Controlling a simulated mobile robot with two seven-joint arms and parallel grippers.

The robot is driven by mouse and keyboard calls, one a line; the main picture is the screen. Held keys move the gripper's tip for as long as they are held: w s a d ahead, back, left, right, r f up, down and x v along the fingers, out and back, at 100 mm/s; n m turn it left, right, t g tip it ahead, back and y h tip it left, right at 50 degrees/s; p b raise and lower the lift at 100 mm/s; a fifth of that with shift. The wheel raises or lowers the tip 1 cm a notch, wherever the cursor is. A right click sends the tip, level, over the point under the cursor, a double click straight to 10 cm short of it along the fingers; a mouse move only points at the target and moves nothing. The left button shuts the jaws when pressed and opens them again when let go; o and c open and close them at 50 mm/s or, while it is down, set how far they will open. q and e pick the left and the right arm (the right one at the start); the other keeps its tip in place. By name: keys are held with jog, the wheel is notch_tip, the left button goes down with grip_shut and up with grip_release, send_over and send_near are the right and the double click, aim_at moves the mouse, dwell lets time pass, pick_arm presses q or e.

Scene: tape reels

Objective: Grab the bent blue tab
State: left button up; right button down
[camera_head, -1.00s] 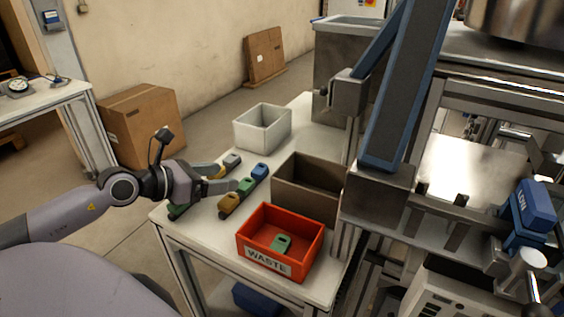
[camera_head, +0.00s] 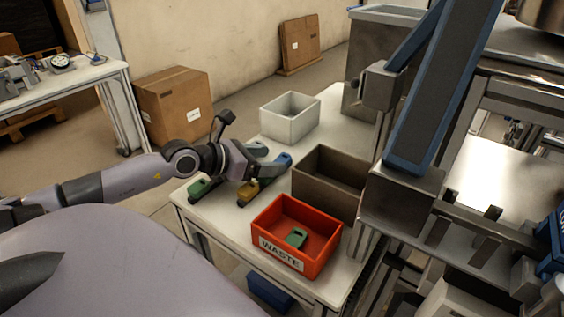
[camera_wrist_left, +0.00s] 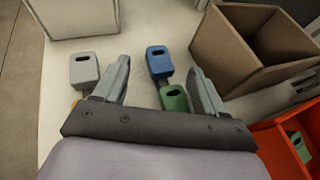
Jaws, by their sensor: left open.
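The blue tab (camera_wrist_left: 159,61) lies in the left wrist view, between the two fingers, near tip level. Its body sits at an angle to its dark strip; I cannot tell clearly how far it is bent. A green tab (camera_wrist_left: 173,98) lies just nearer, close to the right finger. My left gripper (camera_wrist_left: 160,68) is open and empty, its fingers on either side of the blue tab. In the head view my left gripper (camera_head: 276,156) is over the tab rows and hides most of the blue tab.
A grey tab (camera_wrist_left: 84,69) lies left of the fingers. Yellow (camera_head: 249,191) and green (camera_head: 200,187) tabs lie nearer. A brown bin (camera_head: 310,185), a white bin (camera_head: 288,131) and a red WASTE bin (camera_head: 290,256) holding a green tab (camera_head: 297,237) stand around.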

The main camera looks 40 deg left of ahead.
aim_at(283, 160)
pick_arm(q)
jog(key=shift+x, duration=1.35)
jog(key=c, duration=1.3)
